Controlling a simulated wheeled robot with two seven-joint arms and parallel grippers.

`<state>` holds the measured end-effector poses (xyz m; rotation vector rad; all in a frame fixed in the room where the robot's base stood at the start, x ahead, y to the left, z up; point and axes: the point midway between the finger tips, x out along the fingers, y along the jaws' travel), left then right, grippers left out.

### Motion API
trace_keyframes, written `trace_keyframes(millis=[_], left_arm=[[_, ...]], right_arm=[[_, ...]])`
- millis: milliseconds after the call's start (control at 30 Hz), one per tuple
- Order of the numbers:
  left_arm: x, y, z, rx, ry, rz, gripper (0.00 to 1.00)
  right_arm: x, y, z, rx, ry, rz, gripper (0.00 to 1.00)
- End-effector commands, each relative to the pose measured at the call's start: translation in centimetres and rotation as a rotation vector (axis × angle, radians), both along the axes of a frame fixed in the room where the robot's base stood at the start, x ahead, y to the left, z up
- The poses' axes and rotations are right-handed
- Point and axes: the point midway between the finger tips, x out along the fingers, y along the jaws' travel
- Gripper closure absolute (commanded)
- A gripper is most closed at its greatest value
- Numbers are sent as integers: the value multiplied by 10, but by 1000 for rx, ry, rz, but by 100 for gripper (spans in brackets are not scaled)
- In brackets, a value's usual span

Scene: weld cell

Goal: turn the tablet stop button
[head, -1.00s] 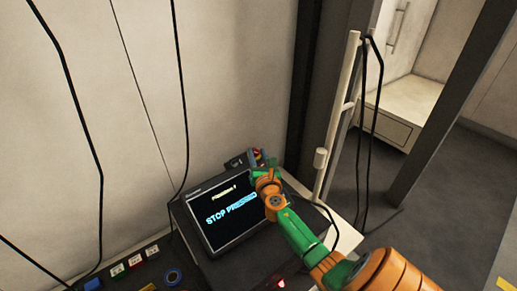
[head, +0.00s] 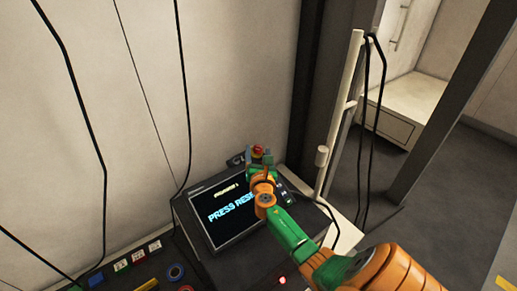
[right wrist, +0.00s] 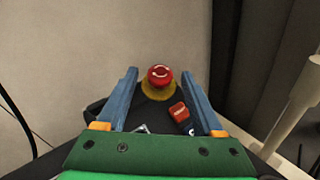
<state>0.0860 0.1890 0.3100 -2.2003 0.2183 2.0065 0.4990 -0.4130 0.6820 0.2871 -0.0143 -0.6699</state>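The tablet (head: 197,203) lies on the dark console with its screen lit; the readable part says "PRESS RESE", the rest hidden behind my right arm. Its red stop button (head: 258,149) is at the far right corner. In the right wrist view, the stop button (right wrist: 160,74) has white arrows on its red cap and a yellow base. My right gripper (head: 262,163) is at that corner. In the right wrist view, its blue fingers (right wrist: 159,74) are spread wide, one on each side of the button, with gaps between; contact is not visible. My left gripper is out of view.
A smaller red switch (right wrist: 179,110) sits nearer me beside the stop button. Console buttons (head: 138,256) line the lower left. A pale pole (head: 340,110) with hanging black cables stands right of the tablet. The wall is close behind.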

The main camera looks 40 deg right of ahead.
Motion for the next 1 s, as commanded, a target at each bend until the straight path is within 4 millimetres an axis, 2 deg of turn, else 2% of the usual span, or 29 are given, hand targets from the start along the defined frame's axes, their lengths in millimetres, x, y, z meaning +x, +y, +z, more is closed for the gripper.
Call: trace_keyframes(millis=[267,400,633,1000], left_arm=[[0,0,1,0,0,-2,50],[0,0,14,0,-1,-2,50],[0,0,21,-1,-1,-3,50],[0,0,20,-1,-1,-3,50]], right_arm=[[-1,1,1,-1,0,0,32],[-21,16,6,1,3,2,32],[-52,41,6,0,2,2,32],[-56,44,6,0,0,0,32]])
